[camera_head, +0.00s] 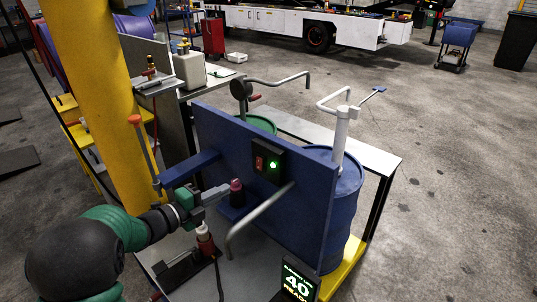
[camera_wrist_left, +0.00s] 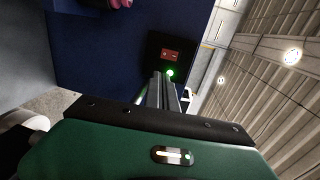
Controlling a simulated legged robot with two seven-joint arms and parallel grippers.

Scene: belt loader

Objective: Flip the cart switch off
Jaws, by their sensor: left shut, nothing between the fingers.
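The cart switch is a black box (camera_head: 268,163) with a red rocker (camera_head: 260,162) and a lit green lamp (camera_head: 274,165), on the blue panel (camera_head: 225,130) of the cart. In the left wrist view the red rocker (camera_wrist_left: 171,54) and the glowing green lamp (camera_wrist_left: 170,73) show just beyond my fingertips. My left gripper (camera_head: 226,187) is shut and empty, in front of the panel, left of and a little below the switch box. The shut fingers also show in the left wrist view (camera_wrist_left: 163,85), pointing at the box. Contact cannot be told. My right gripper is not in view.
A dark pink knob (camera_head: 236,186) stands beside my left fingertips. A grey bent handle (camera_head: 255,222) juts out below the switch. A blue barrel (camera_head: 345,205) stands behind the panel. A yellow post (camera_head: 100,90) rises at the left. Open floor lies at the right.

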